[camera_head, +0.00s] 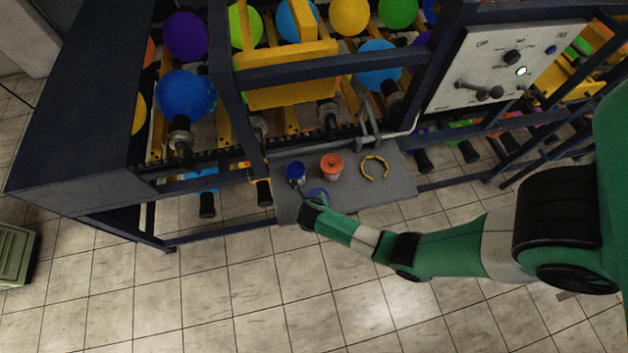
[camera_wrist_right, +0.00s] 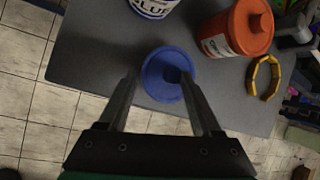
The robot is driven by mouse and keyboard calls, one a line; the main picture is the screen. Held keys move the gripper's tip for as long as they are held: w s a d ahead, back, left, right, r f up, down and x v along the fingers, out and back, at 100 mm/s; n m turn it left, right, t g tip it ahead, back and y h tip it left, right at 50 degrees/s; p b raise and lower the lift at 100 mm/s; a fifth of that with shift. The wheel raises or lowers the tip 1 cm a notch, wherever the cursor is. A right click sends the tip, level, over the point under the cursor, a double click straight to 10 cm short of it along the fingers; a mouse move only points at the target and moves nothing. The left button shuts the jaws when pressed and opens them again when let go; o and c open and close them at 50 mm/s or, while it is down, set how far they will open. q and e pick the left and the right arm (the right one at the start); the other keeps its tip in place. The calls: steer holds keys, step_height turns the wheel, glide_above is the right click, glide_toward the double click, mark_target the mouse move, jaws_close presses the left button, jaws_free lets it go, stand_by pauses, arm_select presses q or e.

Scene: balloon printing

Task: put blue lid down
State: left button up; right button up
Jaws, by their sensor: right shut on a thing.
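The blue lid (camera_head: 318,194) is at the front edge of the grey shelf (camera_head: 345,197), and it also shows in the right wrist view (camera_wrist_right: 160,68), round with a knob. My right gripper (camera_head: 302,196) is shut on the lid, with its two fingers (camera_wrist_right: 160,78) on either side of it. I cannot tell whether the lid touches the shelf or is just above it. The blue paint jar (camera_head: 296,172) stands behind it, and its "BLUE" label (camera_wrist_right: 154,9) shows in the right wrist view. My left gripper is not in view.
An orange jar with its lid on (camera_head: 332,166) stands right of the blue jar. A yellow open ring (camera_head: 375,168) lies farther right. A metal clamp or handle (camera_head: 368,127) rises at the shelf's back. The shelf's right front is clear.

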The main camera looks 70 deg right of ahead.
steer(key=shift+f, duration=0.35)
steer(key=shift+f, duration=0.1)
steer(key=shift+s+a+f+b, duration=0.1)
steer(key=shift+f+b, duration=0.2)
steer(key=shift+f, duration=0.3)
steer(key=o, duration=1.3)
steer(key=shift+s+f, duration=0.15)
steer(key=shift+r, duration=0.2)
steer(key=p+v, duration=0.3)
steer(key=v, duration=1)
steer(key=shift+w+d+r, duration=0.25)
steer(key=shift+w+d, duration=0.05)
steer(key=shift+d, duration=0.1)
